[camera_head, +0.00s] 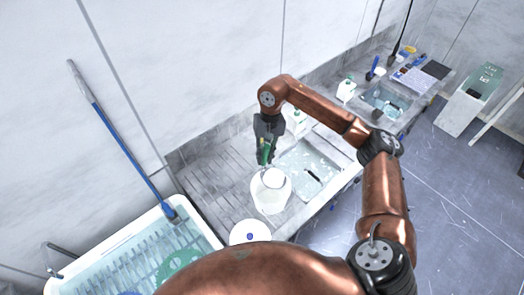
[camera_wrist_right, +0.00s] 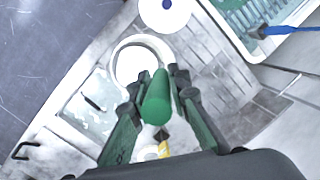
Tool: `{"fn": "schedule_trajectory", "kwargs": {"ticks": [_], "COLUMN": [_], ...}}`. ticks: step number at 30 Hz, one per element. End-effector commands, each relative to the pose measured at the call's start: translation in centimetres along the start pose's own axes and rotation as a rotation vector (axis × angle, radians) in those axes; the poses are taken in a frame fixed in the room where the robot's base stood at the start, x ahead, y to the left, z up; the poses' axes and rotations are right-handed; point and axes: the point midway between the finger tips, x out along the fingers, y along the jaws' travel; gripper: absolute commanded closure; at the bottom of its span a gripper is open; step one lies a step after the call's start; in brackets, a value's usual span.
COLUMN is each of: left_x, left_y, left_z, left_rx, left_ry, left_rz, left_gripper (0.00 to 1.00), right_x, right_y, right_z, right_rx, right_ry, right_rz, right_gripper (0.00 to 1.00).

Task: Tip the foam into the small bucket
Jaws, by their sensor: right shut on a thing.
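My right gripper (camera_head: 265,148) is shut on a green cylindrical handle (camera_wrist_right: 156,98), above the small white bucket (camera_head: 268,199). In the wrist view the bucket's round rim (camera_wrist_right: 117,62) lies just beyond the handle's end. In the head view a pale round shape (camera_head: 274,178) shows at the bucket's mouth. I cannot tell whether it is the held tool's head, foam or the bucket's inside. No foam can be made out clearly. My left gripper is not in view.
A basin of water (camera_head: 318,163) with a dark slot-like mark lies right of the bucket. A white round piece with a blue centre (camera_head: 250,231) is in front. A large water tub (camera_head: 95,262) and a blue-handled pole (camera_head: 130,142) are at the left. Bottles stand behind.

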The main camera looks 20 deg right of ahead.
Motion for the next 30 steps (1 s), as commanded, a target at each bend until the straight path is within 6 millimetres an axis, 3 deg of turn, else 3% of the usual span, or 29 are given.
{"fn": "schedule_trajectory", "kwargs": {"ticks": [4,6,8,13,16,19,25,30], "left_x": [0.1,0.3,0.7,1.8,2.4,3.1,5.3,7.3], "left_y": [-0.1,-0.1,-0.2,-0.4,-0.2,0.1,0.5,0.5], "left_z": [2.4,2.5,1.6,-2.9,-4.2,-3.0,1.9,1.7], "left_rx": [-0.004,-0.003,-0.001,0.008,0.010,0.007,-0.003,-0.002], "left_ry": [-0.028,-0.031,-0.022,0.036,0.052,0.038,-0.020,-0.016], "left_rz": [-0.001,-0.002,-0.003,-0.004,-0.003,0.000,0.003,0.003], "left_gripper": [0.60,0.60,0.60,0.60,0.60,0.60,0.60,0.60], "right_x": [0.6,0.7,0.9,1.1,1.3,1.5,2.0,2.4], "right_y": [0.7,1.1,1.5,2.7,3.2,3.7,4.2,4.6], "right_z": [0.3,1.0,1.6,3.8,4.7,5.3,5.7,6.3], "right_rx": [-0.015,-0.024,-0.029,-0.050,-0.063,-0.074,-0.087,-0.094], "right_ry": [0.070,0.109,0.145,0.250,0.308,0.359,0.422,0.458], "right_rz": [-0.044,-0.065,-0.087,-0.144,-0.176,-0.207,-0.242,-0.262], "right_gripper": [1.00,1.00,1.00,1.00,1.00,1.00,1.00,1.00]}}
